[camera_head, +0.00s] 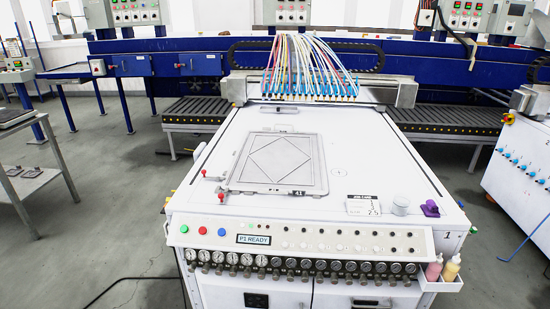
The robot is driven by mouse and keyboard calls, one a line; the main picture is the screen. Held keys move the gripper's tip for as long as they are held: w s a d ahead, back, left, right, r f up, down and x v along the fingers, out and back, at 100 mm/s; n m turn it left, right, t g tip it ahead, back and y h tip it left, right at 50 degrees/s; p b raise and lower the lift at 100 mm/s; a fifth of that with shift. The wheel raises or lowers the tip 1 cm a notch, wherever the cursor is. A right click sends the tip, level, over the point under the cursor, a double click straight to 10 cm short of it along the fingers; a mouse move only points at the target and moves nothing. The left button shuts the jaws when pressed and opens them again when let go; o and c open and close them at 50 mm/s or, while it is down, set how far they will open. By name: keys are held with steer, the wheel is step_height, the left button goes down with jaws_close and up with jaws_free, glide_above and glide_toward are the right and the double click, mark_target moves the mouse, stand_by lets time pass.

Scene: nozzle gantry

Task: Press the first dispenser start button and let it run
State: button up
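The white dispensing machine (204,188) stands in the middle of the view. I cannot read any label telling which one is the first dispenser start button. My gripper is not in view.
Gauges (247,259) line the front below the panel. Two bottles (450,268) sit in a holder at the right corner. A purple item (431,209) stands near the right edge.

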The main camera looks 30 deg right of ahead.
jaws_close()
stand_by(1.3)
